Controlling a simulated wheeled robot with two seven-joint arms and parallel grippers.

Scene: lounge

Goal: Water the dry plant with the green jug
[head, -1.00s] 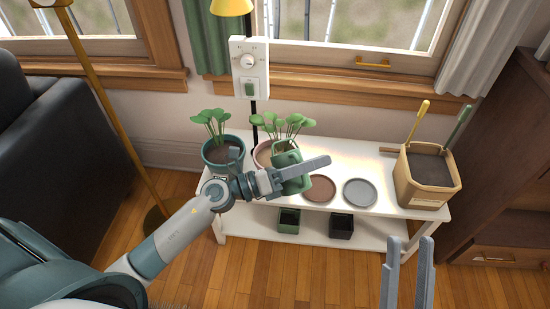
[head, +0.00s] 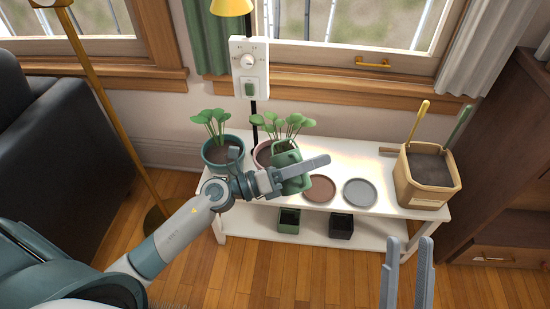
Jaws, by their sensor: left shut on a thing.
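My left gripper (head: 296,173) is shut on the green jug (head: 290,160). It holds the jug over the front of the white shelf, in front of the pink pot (head: 263,153) and partly hiding it. One leafy plant (head: 288,126) grows in that pot. Another leafy plant (head: 212,120) grows in a teal pot (head: 215,156) to the left. I cannot tell which plant is the dry one. The jug looks tilted; no water shows. My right gripper (head: 409,245) is open and empty at the lower right, in front of the shelf.
On the white shelf (head: 386,160) lie a brown saucer (head: 319,188) and a grey saucer (head: 360,192). A tan container (head: 428,183) with tools stands at the right. Small green (head: 289,220) and black (head: 341,226) pots are on the lower tier. A lamp pole stands left.

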